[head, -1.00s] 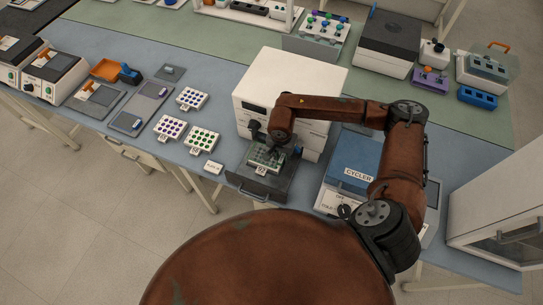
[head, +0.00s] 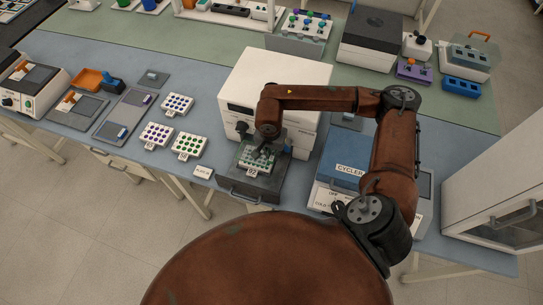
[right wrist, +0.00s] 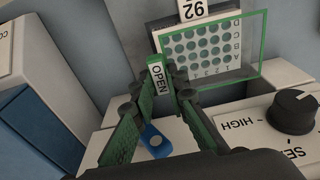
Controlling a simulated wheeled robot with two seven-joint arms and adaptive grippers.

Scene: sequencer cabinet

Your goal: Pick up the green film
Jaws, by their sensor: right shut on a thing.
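The green film (right wrist: 254,70) is a clear sheet with a green edge and a green tab marked OPEN. My right gripper (right wrist: 158,90) is shut on it near the tab, with its fingers on either side. In the right wrist view the sheet overlaps a white well plate and sticks out past it to the right; I cannot tell the gap between them. In the head view my right gripper (head: 265,150) is over the plate (head: 254,164) on the dark drawer (head: 243,182), hiding part of it. My left gripper is not in view.
The white machine (head: 277,90) stands right behind the drawer. The blue-lidded cycler (head: 345,160) is close on the right. A PLATE-IN label (head: 202,172) and several well plates (head: 189,146) lie to the left. A dial (right wrist: 292,108) shows in the right wrist view.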

